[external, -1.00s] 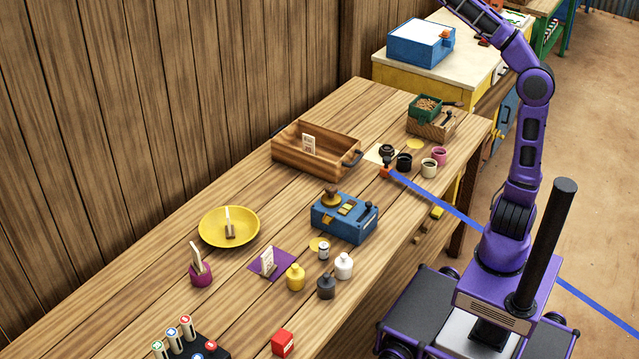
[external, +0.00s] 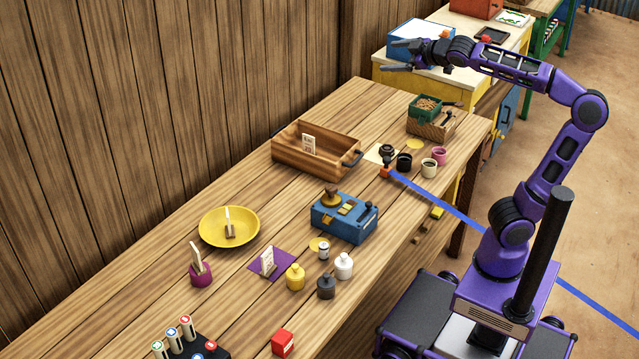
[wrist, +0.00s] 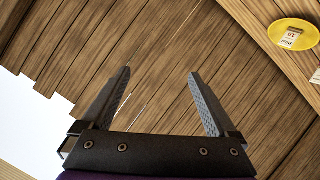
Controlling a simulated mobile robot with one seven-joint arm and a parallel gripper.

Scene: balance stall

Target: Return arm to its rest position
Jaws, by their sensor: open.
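My gripper (external: 393,56) is open and empty. It is held in the air, in front of the blue box on the yellow cabinet in the external view, with its fingers pointing left toward the wooden wall. In the wrist view the two dark fingers of my gripper (wrist: 160,95) stand wide apart with nothing between them. My purple arm is raised and bent at the elbow on the right, above the wheeled base.
The wooden table (external: 150,285) holds a wooden tray (external: 290,150), a yellow plate (external: 212,238), a blue device (external: 345,222), several bottles and cups. A plank wall (external: 200,90) runs behind it. The yellow cabinet (external: 395,72) carries a blue box (external: 402,30).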

